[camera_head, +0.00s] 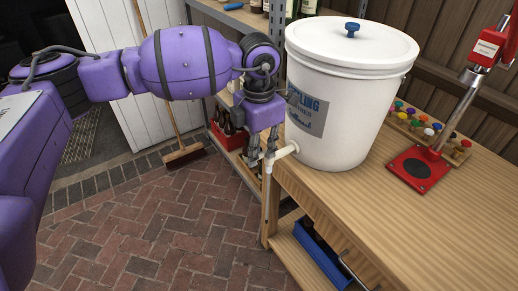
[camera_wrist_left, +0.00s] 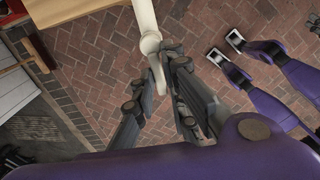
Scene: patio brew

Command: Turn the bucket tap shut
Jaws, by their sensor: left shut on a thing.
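The white bucket (camera_head: 338,110) with a lid and blue knob stands on the wooden bench. Its cream tap (camera_head: 287,151) sticks out low on the left side, past the bench edge. My left gripper (camera_head: 262,162) points down at the tap's outer end. In the left wrist view the tap (camera_wrist_left: 148,28) comes in from the top, and my left gripper (camera_wrist_left: 160,72) has its fingers on both sides of the tap's slim handle (camera_wrist_left: 159,78), shut on it. The fingers partly hide the handle. I cannot tell its exact turn.
A red bottle capper (camera_head: 420,168) and a rack of colored caps (camera_head: 440,135) stand right of the bucket on the bench (camera_head: 400,235). A blue item (camera_head: 318,250) lies on the lower shelf. A broom (camera_head: 184,157) leans left. The brick floor is mostly clear.

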